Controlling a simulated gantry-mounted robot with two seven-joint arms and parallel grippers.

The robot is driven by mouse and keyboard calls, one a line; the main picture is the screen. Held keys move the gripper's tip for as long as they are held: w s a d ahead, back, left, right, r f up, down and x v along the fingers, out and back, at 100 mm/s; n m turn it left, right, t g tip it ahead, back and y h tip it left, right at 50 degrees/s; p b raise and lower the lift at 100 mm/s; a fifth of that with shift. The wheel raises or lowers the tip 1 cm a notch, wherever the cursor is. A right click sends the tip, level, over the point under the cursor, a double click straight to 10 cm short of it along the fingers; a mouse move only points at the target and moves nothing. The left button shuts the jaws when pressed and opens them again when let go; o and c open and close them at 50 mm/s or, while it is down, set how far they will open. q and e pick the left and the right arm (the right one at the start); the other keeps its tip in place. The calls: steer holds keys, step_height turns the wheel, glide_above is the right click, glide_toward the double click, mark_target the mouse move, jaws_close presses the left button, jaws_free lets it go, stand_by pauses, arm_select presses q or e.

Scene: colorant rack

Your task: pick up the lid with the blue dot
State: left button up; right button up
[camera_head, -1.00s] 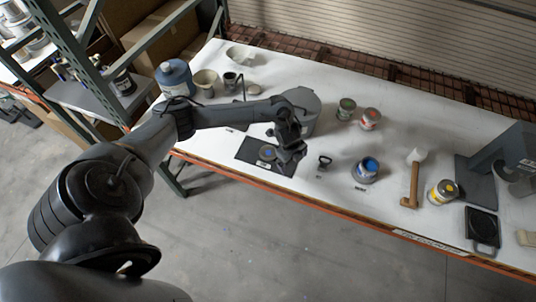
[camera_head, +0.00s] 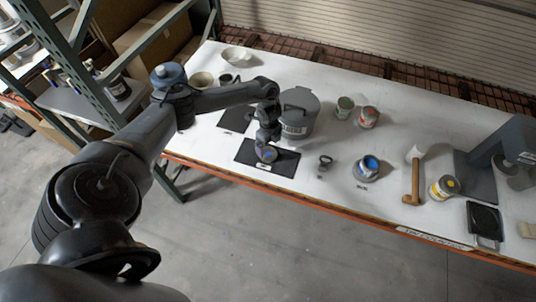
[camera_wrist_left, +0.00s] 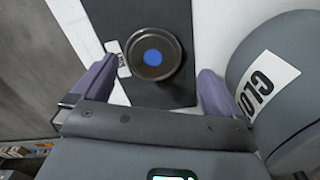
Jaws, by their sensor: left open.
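The lid with the blue dot (camera_wrist_left: 152,57) lies on a black mat in the left wrist view, a dark round disc with a blue centre. In the head view the lid (camera_head: 267,154) shows partly below my left gripper (camera_head: 267,142). In the left wrist view my left gripper (camera_wrist_left: 155,88) is open. Its two fingers stand apart, one at each side of the lid and nearer the camera. Nothing is held between them. The right gripper is not in view.
The black mat (camera_head: 287,165) has a white label at its front edge. A large grey bucket (camera_head: 300,122) stands close behind and right of the gripper.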

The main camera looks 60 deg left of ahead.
mark_target(269, 153)
arm_select(q)
steer(key=f, duration=0.3)
steer(key=shift+s+d+f, duration=0.15)
steer(key=shift+d+f, duration=0.05)
steer(key=shift+d, duration=0.15)
steer(key=shift+a+f, duration=0.1)
steer(key=shift+f, duration=0.4)
steer(key=shift+c, duration=0.3)
steer(key=c, duration=0.8)
steer(key=shift+r, duration=0.1)
